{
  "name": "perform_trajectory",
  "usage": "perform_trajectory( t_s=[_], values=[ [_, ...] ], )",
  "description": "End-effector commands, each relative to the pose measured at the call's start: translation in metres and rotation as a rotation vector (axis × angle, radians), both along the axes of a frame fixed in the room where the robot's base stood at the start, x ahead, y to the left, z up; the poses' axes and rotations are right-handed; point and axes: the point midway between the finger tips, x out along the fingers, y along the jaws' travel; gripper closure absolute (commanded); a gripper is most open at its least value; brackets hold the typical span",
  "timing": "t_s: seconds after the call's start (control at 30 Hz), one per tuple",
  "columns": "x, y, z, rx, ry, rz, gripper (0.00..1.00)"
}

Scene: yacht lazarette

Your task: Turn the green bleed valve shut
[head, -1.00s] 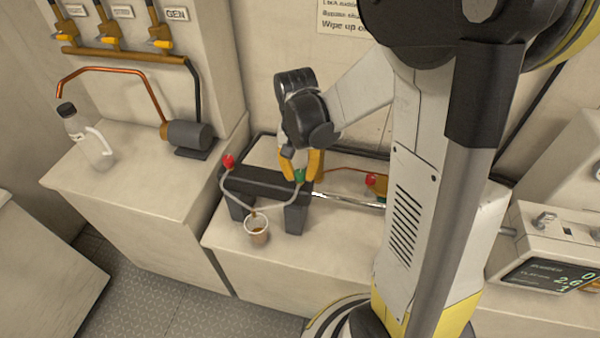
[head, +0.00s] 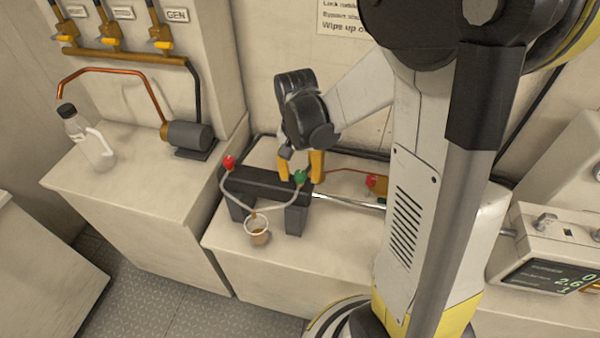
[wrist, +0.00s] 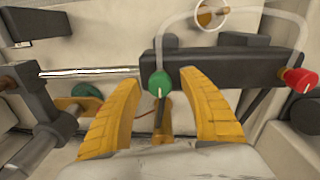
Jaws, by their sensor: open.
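The green bleed valve (head: 300,177) is a round knob on the right end of the dark cylinder block (head: 265,185). It also shows in the wrist view (wrist: 161,83), with a pale line on its top. My gripper (head: 301,173) is open, with one yellow finger on each side of the green knob. In the wrist view, the gripper (wrist: 161,80) has clear gaps between both fingers and the knob, and holds nothing. A clear tube runs from the knob's fitting towards a cup (head: 257,232) of brownish fluid.
A red valve (head: 228,162) stands on the block's left end, and another red knob (head: 376,182) sits to the right. A shiny rod (head: 345,200) runs right from the block. A bottle (head: 87,137) and a motor (head: 188,137) stand on the left bench.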

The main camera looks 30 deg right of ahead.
Motion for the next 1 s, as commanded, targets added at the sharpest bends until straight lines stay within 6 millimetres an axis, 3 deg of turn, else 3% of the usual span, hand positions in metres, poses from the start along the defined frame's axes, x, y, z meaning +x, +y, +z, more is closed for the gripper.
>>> perform_trajectory(
  t_s=[0.17, 0.63, 0.8, 1.0],
  values=[
    [0.001, 0.000, 0.012, 0.000, 0.000, 0.000, 0.50],
    [0.002, 0.003, 0.106, 0.000, 0.000, 0.001, 0.50],
    [0.002, 0.003, 0.119, 0.000, 0.000, 0.000, 0.50],
    [0.002, 0.003, 0.120, 0.000, 0.000, 0.000, 0.50]
  ],
)
